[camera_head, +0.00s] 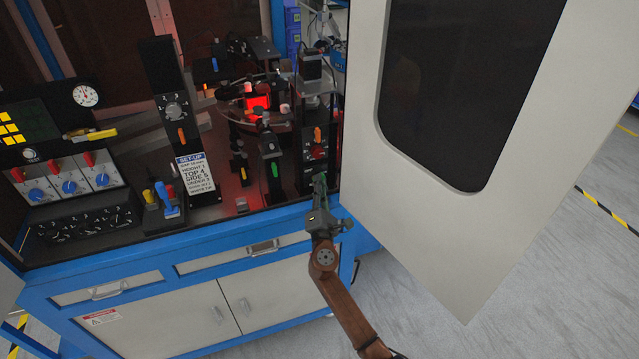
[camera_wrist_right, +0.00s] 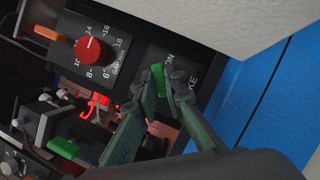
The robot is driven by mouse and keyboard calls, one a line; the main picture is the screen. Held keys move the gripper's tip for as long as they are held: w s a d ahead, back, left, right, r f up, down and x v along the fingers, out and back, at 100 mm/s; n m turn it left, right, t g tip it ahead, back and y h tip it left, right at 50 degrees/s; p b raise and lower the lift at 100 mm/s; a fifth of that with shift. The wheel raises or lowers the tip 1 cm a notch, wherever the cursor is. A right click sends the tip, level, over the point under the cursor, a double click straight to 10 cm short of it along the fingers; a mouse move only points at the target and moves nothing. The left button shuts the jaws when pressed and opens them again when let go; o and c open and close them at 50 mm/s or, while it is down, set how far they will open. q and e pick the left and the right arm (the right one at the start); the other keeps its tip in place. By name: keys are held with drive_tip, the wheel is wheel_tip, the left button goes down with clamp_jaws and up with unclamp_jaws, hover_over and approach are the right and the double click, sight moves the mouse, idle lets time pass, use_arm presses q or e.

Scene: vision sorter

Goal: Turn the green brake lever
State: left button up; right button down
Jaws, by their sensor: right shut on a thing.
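The green brake lever (camera_wrist_right: 158,80) stands on a dark panel whose partly hidden lettering reads "ON" and "KE". My right gripper (camera_wrist_right: 166,92) has its fingers around this lever and is shut on it. In the head view my right gripper (camera_head: 319,184) is at the front right of the machine, below the dark panel with the orange lever, and it hides the green lever there. My left gripper is not in view.
A red gap knob (camera_wrist_right: 88,50) and an orange lever (camera_wrist_right: 52,33) sit beside the brake panel. Another green handle (camera_head: 275,169) stands to the left. The open cabinet door (camera_head: 520,200) is close on the right. A blue front rail (camera_head: 220,229) runs below.

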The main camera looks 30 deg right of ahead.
drive_tip(key=m+g+p, duration=0.1)
drive_tip(key=m, duration=0.3)
drive_tip(key=shift+r+g+p, duration=0.1)
drive_tip(key=shift+g+p, duration=0.3)
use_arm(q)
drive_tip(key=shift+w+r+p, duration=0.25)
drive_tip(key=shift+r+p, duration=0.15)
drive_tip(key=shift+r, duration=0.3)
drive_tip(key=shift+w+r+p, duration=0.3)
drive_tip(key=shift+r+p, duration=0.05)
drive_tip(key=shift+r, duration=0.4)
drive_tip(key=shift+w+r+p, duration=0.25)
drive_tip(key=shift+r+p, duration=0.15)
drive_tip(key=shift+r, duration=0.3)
use_arm(e)
drive_tip(key=shift+d+f+m+g, duration=0.15)
drive_tip(key=shift+m+g, duration=0.15)
drive_tip(key=shift+m, duration=0.65)
drive_tip(key=shift+a+f+m+g, duration=0.15)
drive_tip(key=shift+m+g, duration=0.15)
drive_tip(key=shift+m, duration=0.65)
drive_tip(key=shift+d, duration=0.1)
drive_tip(key=c, duration=2)
unclamp_jaws()
drive_tip(key=shift+f, duration=0.1)
